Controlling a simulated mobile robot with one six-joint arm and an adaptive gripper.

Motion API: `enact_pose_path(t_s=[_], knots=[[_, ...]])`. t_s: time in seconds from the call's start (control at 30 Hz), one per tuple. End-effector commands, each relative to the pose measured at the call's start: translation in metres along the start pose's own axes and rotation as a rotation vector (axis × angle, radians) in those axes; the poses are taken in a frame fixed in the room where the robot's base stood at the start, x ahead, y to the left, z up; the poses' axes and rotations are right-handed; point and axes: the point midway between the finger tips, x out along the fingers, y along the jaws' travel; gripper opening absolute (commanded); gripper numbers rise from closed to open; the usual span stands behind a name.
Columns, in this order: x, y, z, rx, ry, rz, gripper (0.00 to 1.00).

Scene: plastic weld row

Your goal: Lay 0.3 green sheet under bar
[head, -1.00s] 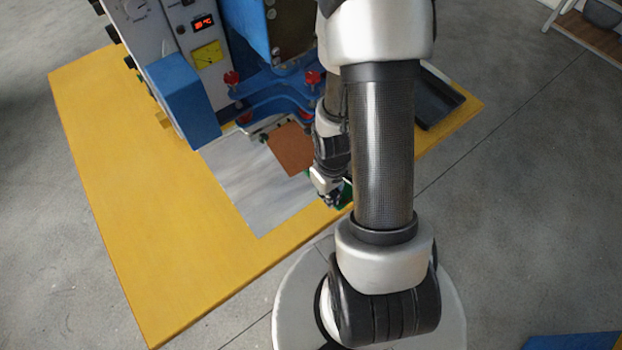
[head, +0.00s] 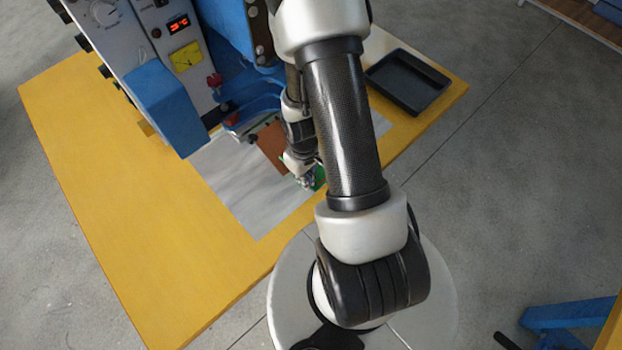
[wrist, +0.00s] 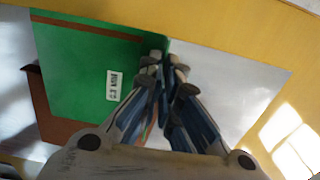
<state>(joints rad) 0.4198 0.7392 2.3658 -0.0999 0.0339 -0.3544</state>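The green sheet (wrist: 90,72) lies flat in the wrist view, with a white label reading 0.3 MM upside down. In the head view only a small green part (head: 320,177) shows beside my gripper (head: 308,182). In the wrist view my gripper (wrist: 166,66) has its fingers close together at the sheet's right edge and appears shut on it. The sheet overlaps a brown pad (wrist: 58,132), which also shows in the head view (head: 271,143) in front of the blue machine. The bar (head: 250,118) is at the machine's front, partly hidden by my arm.
A grey metal plate (head: 240,190) lies on the yellow table (head: 110,190). A black tray (head: 408,82) is at the right back of the table. The machine's control panel (head: 160,30) and a blue block (head: 165,100) stand at the left. The table's left front is clear.

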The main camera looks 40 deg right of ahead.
Motion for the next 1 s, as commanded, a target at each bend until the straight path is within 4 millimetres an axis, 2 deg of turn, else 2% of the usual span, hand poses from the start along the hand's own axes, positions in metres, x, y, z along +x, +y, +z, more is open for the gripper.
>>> enact_pose_path(t_s=[1.0], knots=[[0.003, 0.000, -0.104, -0.001, 0.002, 0.001, 0.00]])
